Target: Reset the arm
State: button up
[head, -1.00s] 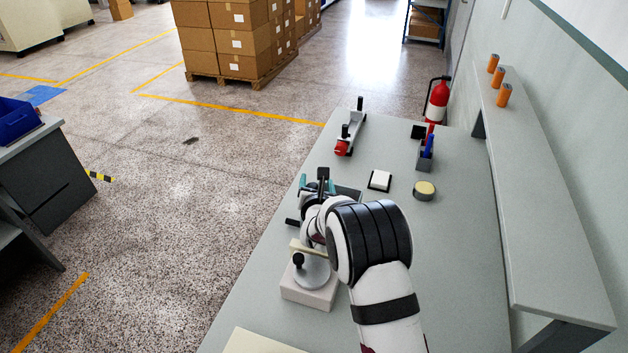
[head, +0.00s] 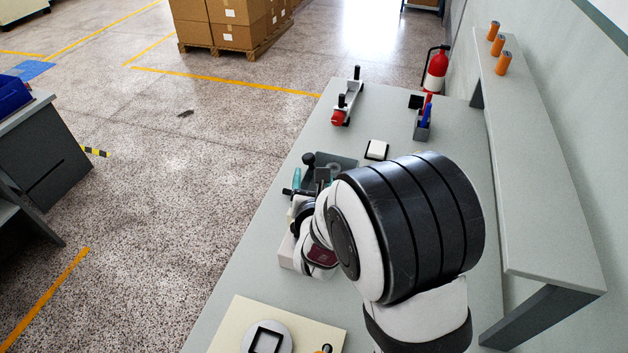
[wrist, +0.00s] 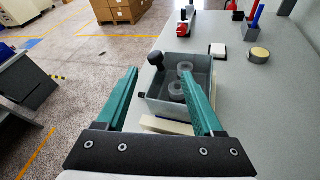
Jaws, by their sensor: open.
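My gripper (wrist: 160,95) is open and empty, its two teal fingers apart in the wrist view. Beyond and partly between the fingers stands a grey bin (wrist: 152,98) with grey rings (wrist: 180,80) inside and a black knob (wrist: 156,59) at its far left. In the head view my arm hides most of the gripper, and the bin (head: 340,162) shows just behind it. A white base block (head: 288,258) shows partly under my wrist; the rest of it is hidden.
A cream board (head: 225,338) with a square-holed disc (head: 266,341) lies at the near edge. Farther back are a red-ended tool (head: 340,117), a white pad (head: 376,150) and a pen holder (head: 422,130). A raised shelf (head: 530,200) runs along the right.

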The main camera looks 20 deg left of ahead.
jog(key=shift+s+d+r, duration=0.15)
jog(key=shift+s+d, duration=0.05)
jog(key=shift+s, duration=0.35)
